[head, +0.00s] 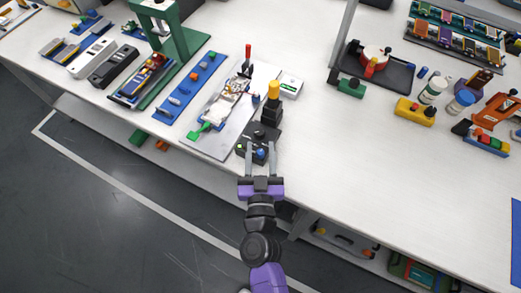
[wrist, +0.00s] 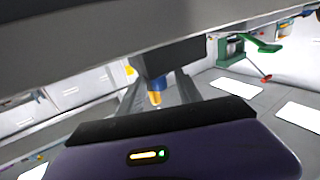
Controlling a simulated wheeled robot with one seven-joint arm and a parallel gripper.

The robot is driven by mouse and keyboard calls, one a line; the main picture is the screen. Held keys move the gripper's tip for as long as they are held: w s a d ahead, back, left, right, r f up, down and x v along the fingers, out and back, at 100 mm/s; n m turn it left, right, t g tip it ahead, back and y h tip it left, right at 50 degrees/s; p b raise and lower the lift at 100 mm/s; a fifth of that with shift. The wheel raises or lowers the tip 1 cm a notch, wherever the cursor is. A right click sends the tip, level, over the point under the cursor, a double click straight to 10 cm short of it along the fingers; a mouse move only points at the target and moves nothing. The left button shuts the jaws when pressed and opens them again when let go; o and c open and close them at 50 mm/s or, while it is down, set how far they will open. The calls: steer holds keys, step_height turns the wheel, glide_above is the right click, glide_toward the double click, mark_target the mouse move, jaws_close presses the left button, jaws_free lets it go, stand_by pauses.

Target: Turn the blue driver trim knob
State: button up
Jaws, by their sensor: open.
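The blue knob (head: 261,153) sits on a small dark box at the table's front edge in the head view. My gripper (head: 260,149) is open, with one finger on each side of the knob; I cannot tell whether either touches it. In the wrist view a dark block with a blue part (wrist: 155,84) and a yellow-orange tip shows between the two spread fingers of my gripper (wrist: 158,92). I cannot tell the knob's turned angle.
A black stand with a yellow top (head: 273,91) rises just behind the box. A grey plate (head: 213,140) with a green clip lies to the left, and a white box (head: 290,84) stands behind.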

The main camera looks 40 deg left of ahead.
steer(key=shift+c, duration=0.4)
jaws_close()
steer(key=shift+r+p, duration=0.15)
steer(key=shift+p, duration=0.45)
